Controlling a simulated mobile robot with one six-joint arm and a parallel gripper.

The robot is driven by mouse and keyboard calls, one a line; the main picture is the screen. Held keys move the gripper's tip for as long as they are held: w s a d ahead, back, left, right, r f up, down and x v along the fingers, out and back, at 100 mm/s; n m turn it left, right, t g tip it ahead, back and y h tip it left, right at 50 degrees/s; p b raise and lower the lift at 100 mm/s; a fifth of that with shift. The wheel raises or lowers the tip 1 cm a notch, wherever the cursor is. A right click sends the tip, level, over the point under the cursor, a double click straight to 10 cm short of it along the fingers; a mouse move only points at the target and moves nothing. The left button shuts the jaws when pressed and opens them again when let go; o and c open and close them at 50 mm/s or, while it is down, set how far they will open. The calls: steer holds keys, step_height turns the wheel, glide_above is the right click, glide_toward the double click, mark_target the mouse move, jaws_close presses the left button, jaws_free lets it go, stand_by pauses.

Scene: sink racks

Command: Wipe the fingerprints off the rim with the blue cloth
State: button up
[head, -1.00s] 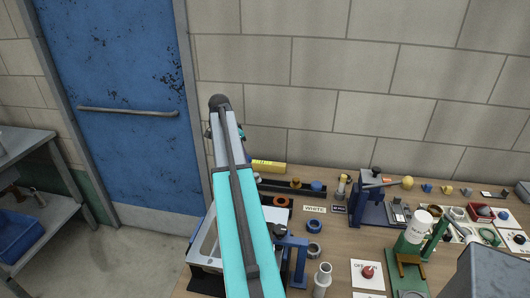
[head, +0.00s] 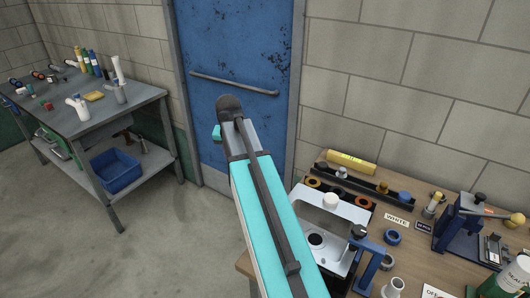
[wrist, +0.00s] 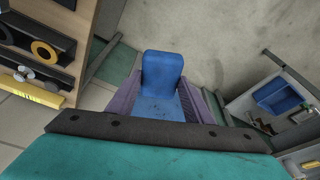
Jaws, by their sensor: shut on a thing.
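My gripper (wrist: 163,98) shows in the wrist view with its purple fingers on either side of a blue cloth (wrist: 163,68). It is shut on the cloth, which stands out as a flat pad beyond the fingers, over open floor. I cannot make out fingerprints on the rim. The cloth is apart from the sink.
A blue stand (head: 372,262) is by the sink's right side. A black rack (head: 365,184) and a yellow roll (head: 351,162) lie behind it. A grey table (head: 80,112) with bottles and a blue bin (head: 115,170) below stands at left. Floor between is clear.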

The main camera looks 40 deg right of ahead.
steer(key=s+a+n+t+y, duration=0.1)
steer(key=a+n, duration=0.8)
steer(key=a, duration=1.5)
steer(key=shift+s+r+y, duration=0.25)
steer(key=shift+s+y, duration=0.45)
steer(key=shift+s, duration=0.05)
steer(key=shift+s, duration=0.15)
